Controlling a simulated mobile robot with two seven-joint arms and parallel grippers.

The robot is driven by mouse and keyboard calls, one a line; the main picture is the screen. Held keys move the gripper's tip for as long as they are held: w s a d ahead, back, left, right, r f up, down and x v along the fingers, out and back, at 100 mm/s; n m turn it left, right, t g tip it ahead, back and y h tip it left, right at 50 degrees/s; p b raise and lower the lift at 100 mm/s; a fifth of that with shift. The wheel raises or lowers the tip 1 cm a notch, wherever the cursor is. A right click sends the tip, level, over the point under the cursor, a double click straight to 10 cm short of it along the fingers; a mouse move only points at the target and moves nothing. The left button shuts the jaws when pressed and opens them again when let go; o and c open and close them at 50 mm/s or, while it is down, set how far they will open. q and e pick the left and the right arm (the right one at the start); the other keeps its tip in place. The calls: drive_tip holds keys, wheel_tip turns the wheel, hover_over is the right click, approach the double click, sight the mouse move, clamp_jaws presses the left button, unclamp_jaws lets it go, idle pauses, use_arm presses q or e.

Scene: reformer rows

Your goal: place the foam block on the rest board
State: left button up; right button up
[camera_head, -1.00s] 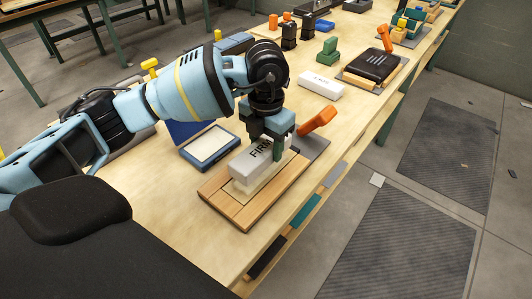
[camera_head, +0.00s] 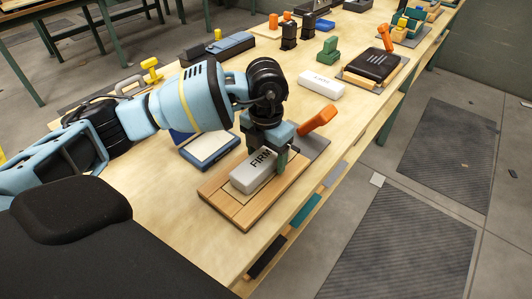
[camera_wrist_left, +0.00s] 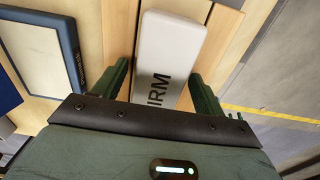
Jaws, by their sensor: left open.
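The foam block (camera_head: 253,171) is white-grey with "FIRM" printed in black. It lies flat on the wooden rest board (camera_head: 222,202), which has a lighter inset panel. In the left wrist view the block (camera_wrist_left: 169,50) lies lengthwise on the board (camera_wrist_left: 119,38). My left gripper (camera_head: 266,155) is at the far end of the block. In the left wrist view its two green fingers (camera_wrist_left: 160,90) stand on either side of the block, with gaps visible. The gripper is open. My right gripper is not in view.
A blue-framed pad (camera_head: 209,148) lies just left of the board. An orange-handled tool (camera_head: 318,120) on a grey plate is behind it. A second white block (camera_head: 321,85) lies farther back. Bare table shows in front of the board.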

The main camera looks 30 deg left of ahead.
sight(266, 155)
use_arm(q)
wheel_tip(266, 155, up, 12)
drive_tip(key=shift+r+p, duration=0.15)
drive_tip(key=shift+p, duration=0.15)
idle(0.3)
